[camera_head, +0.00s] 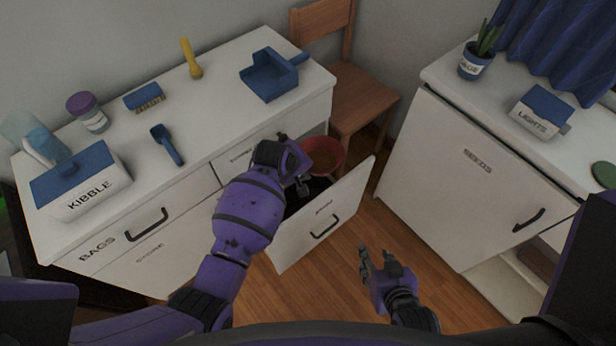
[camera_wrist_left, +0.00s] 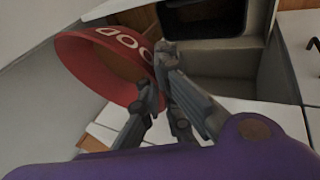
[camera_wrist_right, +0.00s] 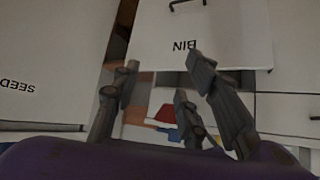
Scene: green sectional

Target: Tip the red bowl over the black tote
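The red bowl (camera_head: 326,152), with white lettering in the left wrist view (camera_wrist_left: 100,68), is at the open drawer. My left gripper (camera_head: 303,182) is shut on its rim, and the fingers pinch the edge in the left wrist view (camera_wrist_left: 160,85). The bowl's inside looks brown; I cannot tell what it holds. The black tote (camera_head: 292,203) is inside the pulled-out drawer, mostly hidden by my left arm; its dark opening also shows in the left wrist view (camera_wrist_left: 205,18). My right gripper (camera_head: 376,262) is open and empty, right of the drawer front.
The open drawer (camera_head: 330,222), marked BIN in the right wrist view (camera_wrist_right: 185,42), juts from the white counter (camera_head: 215,105). A wooden chair (camera_head: 360,95) stands behind it. A white cabinet (camera_head: 470,170) is to the right. Wooden floor lies between.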

